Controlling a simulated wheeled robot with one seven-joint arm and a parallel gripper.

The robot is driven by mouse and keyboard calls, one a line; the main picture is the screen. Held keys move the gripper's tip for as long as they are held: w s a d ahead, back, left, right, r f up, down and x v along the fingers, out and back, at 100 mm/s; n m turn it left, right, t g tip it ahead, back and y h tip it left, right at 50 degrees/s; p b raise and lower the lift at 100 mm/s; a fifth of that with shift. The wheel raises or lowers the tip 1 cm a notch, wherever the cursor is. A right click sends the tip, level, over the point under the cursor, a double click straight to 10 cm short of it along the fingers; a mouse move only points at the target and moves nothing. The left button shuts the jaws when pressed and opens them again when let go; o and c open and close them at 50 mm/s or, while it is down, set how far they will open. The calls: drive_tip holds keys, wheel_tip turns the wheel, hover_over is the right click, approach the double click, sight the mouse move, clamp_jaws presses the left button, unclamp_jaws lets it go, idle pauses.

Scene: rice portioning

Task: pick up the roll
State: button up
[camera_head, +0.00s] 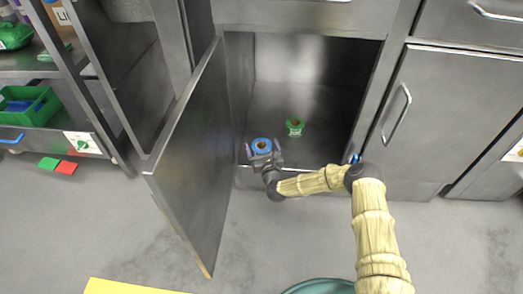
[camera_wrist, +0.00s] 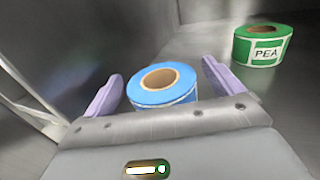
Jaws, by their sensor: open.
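A blue roll (camera_head: 261,145) with a brown core stands at the front of an open metal cabinet. In the wrist view the blue roll (camera_wrist: 160,84) sits between my gripper's two purple fingers; its lower part is hidden by the gripper body. My gripper (camera_head: 264,151) is open around it, with gaps on both sides. A green roll (camera_head: 295,127) stands behind and to the right inside the cabinet. In the wrist view the green roll (camera_wrist: 259,46) bears a label reading "PEA".
The open cabinet door (camera_head: 190,160) stands to the left of my gripper. The cabinet's right side and a closed door (camera_head: 420,115) with a handle are to the right. Shelves with a green crate (camera_head: 28,105) stand far left. The cabinet floor behind the rolls is clear.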

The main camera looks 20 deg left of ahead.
sight(262, 140)
drive_tip(key=c, duration=1.1)
drive_tip(key=shift+c, duration=0.2)
drive_tip(key=shift+r+p, duration=0.5)
wheel_tip(262, 140, up, 3)
drive_tip(key=shift+r+p, duration=0.1)
drive_tip(key=shift+p, duration=1.15)
drive_tip(key=p+v, duration=0.8)
drive_tip(key=v, duration=1)
drive_tip(key=shift+f, duration=0.4)
drive_tip(key=shift+w+d, duration=0.1)
